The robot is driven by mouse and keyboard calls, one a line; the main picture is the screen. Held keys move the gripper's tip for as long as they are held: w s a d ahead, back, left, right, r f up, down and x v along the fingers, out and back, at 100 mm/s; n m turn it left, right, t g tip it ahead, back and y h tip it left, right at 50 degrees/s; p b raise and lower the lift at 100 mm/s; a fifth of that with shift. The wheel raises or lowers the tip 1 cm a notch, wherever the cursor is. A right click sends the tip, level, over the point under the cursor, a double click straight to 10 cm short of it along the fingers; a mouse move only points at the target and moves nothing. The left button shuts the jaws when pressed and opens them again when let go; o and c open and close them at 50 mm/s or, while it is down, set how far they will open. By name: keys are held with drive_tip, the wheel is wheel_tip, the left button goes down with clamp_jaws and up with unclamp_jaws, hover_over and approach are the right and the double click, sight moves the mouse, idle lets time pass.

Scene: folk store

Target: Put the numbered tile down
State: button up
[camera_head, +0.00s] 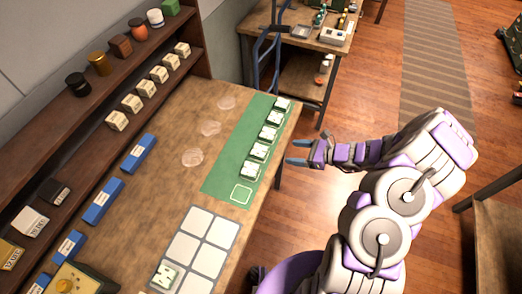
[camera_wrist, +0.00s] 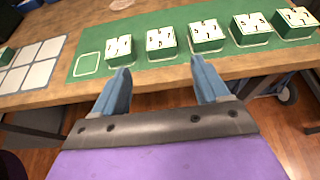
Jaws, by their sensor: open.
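Several white-and-green numbered tiles (camera_head: 258,152) stand in a row on a green mat (camera_head: 218,180) along the table's right edge. The wrist view shows the same row, with one tile (camera_wrist: 161,42) beyond the space between my fingers. An empty outlined square (camera_head: 241,194) lies at the near end of the row. Another numbered tile (camera_head: 165,275) sits on a cell of the pale grid (camera_head: 207,224). My gripper (camera_head: 289,152) is open and empty, just off the table's right edge beside the row. The wrist view shows its two blue fingers (camera_wrist: 160,68) spread apart, short of the tiles.
Blue labelled boxes (camera_head: 103,200) line the table's left side, below a shelf (camera_head: 95,123) with small boxes and jars. Faint round marks (camera_head: 193,157) lie on bare wood left of the mat. Another table (camera_head: 293,42) stands behind. Open floor (camera_head: 345,115) lies right.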

sight(260, 150)
drive_tip(key=b+x, duration=0.1)
drive_tip(key=x, duration=1)
drive_tip(key=shift+f+b, duration=0.1)
drive_tip(key=shift+b, duration=0.2)
drive_tip(key=x, duration=0.2)
drive_tip(key=b+x, duration=0.1)
drive_tip(key=x, duration=0.1)
drive_tip(key=shift+a+f, duration=0.15)
drive_tip(key=shift+f, duration=0.3)
drive_tip(key=shift+w+a+f, duration=0.1)
drive_tip(key=shift+w+a, duration=0.05)
drive_tip(key=shift+a, duration=0.25)
drive_tip(key=c, duration=0.9)
drive_tip(key=shift+c, duration=0.2)
